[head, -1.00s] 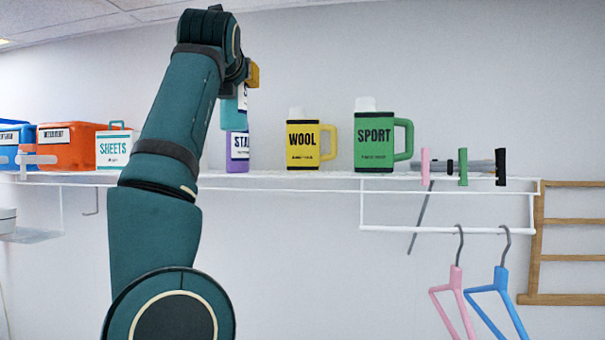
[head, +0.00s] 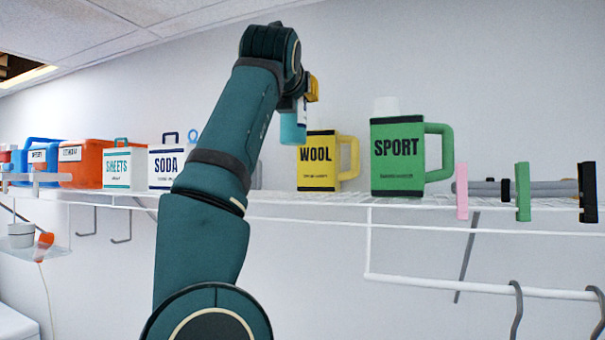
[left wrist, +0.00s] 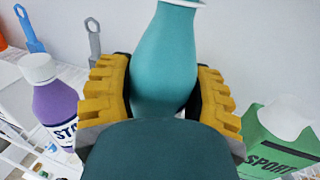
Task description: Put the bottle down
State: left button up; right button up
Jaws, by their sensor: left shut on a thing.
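A teal bottle (left wrist: 165,62) is held between the yellow-padded fingers of my left gripper (left wrist: 160,95) in the left wrist view. In the head view part of the bottle (head: 293,124) shows below my left gripper (head: 311,88), in front of the wall and above the level of the white wire shelf (head: 330,198). The rest of the bottle is hidden by my arm. My right gripper is not in view.
A yellow WOOL jug (head: 318,165) and a green SPORT jug (head: 397,158) stand on the shelf to the right. A purple bottle (left wrist: 55,105) shows in the left wrist view. SODA (head: 168,166) and SHEETS (head: 117,168) boxes stand left. Clips (head: 522,192) sit at the right.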

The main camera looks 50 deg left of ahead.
aim_at(289, 142)
pick_arm(q)
jog(key=shift+s+f, duration=0.2)
jog(key=shift+s, duration=0.15)
jog(key=shift+s+f, duration=0.1)
jog(key=shift+f, duration=0.2)
notch_tip(289, 142, down, 3)
jog(key=shift+a+f, duration=0.1)
jog(key=shift+f, duration=0.05)
jog(key=shift+w+f, duration=0.15)
jog(key=shift+f, duration=1.25)
jog(key=shift+w+f, duration=0.1)
jog(key=shift+f, duration=1.3)
jog(key=o, duration=1.3)
jog(key=shift+f, duration=0.15)
